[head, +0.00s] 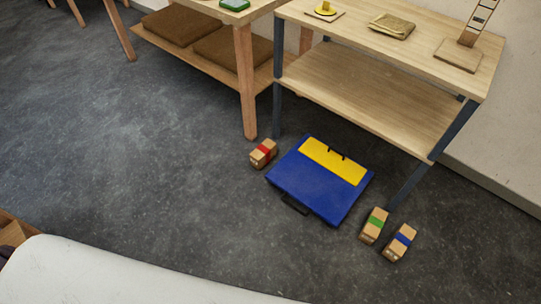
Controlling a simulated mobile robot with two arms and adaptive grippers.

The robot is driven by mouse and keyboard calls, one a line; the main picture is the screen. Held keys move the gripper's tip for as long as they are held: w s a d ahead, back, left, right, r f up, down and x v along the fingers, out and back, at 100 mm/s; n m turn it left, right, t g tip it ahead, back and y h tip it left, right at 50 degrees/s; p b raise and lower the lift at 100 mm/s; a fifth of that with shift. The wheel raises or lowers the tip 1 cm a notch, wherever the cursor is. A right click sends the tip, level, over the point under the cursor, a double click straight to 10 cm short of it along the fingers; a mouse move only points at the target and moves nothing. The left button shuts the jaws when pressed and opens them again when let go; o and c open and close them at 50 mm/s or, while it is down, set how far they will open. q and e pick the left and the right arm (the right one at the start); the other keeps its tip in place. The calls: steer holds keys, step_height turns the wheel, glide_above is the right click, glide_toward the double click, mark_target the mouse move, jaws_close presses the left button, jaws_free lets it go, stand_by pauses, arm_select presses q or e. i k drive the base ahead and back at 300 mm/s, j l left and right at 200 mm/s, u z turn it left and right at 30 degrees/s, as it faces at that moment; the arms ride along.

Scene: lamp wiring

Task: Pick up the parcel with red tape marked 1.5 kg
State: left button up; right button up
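The parcel with red tape (263,154) is a small brown box on the dark floor, left of a blue case with a yellow panel (317,181). It lies near the foot of a wooden table leg. Any weight marking on it is too small to read. Neither of my grippers shows in the head view.
A parcel with green tape (374,226) and a parcel with blue tape (400,243) lie right of the case. A wooden table leg (246,85) and a shelf unit with dark legs (370,88) stand behind. The floor at left (110,150) is clear.

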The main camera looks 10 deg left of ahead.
mark_target(263, 154)
steer(key=i+j+z, duration=0.15)
steer(key=z, duration=0.3)
steer(key=i+j+z, duration=0.1)
steer(key=j+z, duration=0.4)
steer(key=i+j+z, duration=0.15)
steer(key=j+z, duration=0.15)
steer(key=j, duration=0.95)
steer(key=j+z, duration=0.3)
steer(key=j, duration=0.9)
steer(key=i, duration=0.05)
